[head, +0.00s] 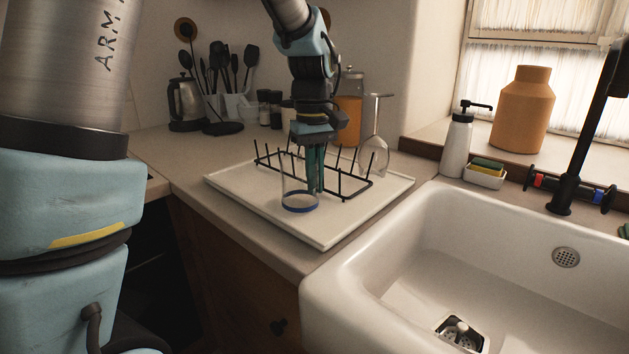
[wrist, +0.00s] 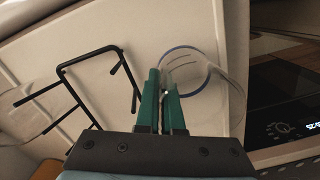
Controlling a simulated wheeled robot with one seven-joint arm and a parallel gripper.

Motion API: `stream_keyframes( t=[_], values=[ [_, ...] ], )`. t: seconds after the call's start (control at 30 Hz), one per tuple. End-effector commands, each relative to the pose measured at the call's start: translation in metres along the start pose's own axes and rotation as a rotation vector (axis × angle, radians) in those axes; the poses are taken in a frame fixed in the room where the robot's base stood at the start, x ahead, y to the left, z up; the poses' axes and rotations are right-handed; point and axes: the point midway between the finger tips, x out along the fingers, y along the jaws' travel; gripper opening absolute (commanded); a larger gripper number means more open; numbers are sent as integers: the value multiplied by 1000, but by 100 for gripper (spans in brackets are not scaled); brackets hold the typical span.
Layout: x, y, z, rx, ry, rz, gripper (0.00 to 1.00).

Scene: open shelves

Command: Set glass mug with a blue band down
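The glass mug with a blue band (head: 300,203) is clear and upright, with its blue band low down, over the front part of the white tray (head: 330,236). In the wrist view the mug (wrist: 188,50) shows as a faint clear outline with a blue ring. My gripper (head: 316,188) points down at the mug's right side. Its green fingers (wrist: 165,88) are nearly together, with a thin gap, and appear shut on the glass wall. I cannot tell whether the mug's base touches the tray.
A black wire rack (head: 356,189) stands on the tray, right behind the mug and fingers. A clear glass (head: 374,155) is at the rack's back right. The sink (head: 440,240) lies to the right. The tray's front corner is bare.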

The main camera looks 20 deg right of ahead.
Motion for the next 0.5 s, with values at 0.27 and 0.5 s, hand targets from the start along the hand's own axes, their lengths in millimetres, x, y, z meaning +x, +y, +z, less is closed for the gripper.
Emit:
stream_keyframes(
  t=[0.27,0.5],
  values=[
    [3,0,0,0,2,2,0],
    [6,0,0,0,1,1,13]
  ],
)
